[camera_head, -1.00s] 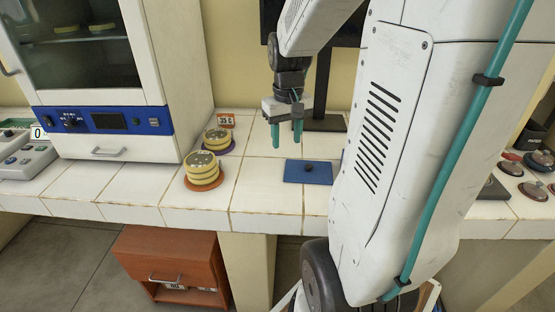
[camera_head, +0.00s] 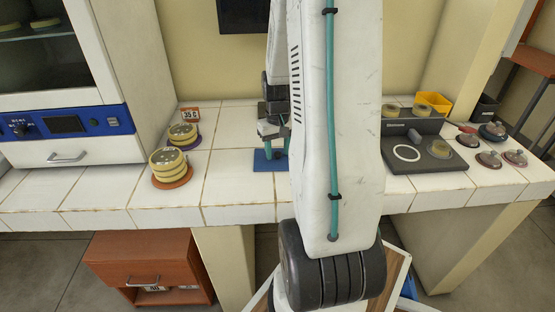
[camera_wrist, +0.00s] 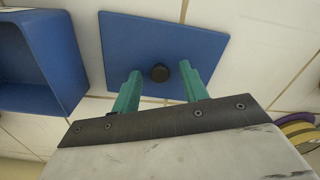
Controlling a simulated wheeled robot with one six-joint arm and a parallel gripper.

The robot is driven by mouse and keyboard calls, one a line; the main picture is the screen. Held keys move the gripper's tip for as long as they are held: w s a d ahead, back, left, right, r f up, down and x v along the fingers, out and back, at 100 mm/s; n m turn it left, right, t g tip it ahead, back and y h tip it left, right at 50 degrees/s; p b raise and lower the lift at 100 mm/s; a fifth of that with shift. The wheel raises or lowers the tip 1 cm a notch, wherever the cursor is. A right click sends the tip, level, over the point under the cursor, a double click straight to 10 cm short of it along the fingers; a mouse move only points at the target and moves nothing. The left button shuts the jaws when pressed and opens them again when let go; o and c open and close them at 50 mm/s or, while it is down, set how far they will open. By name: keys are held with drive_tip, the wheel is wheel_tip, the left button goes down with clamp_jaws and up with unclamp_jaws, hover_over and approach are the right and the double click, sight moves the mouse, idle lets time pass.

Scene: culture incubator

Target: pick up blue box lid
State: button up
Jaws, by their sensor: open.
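The blue box lid (camera_wrist: 130,50) is a flat blue plate with a black round knob (camera_wrist: 160,72) at its middle. It lies on the white tiled counter. In the wrist view my gripper (camera_wrist: 163,82) is open, with one teal finger on either side of the knob and apart from it. How high the fingertips are above the lid I cannot tell. In the head view only the left part of the lid (camera_head: 264,161) shows, and my arm hides the rest and part of the gripper (camera_head: 279,150).
An open blue box (camera_wrist: 40,60) stands beside the lid in the wrist view. Stacks of yellow dishes (camera_head: 169,166) stand left of the lid. A dark device (camera_head: 425,160) and several round lidded pieces (camera_head: 489,158) are to the right. An incubator (camera_head: 75,130) fills the far left.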

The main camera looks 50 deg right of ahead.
drive_tip(key=shift+f, duration=0.2)
clamp_jaws()
drive_tip(key=shift+r, duration=0.1)
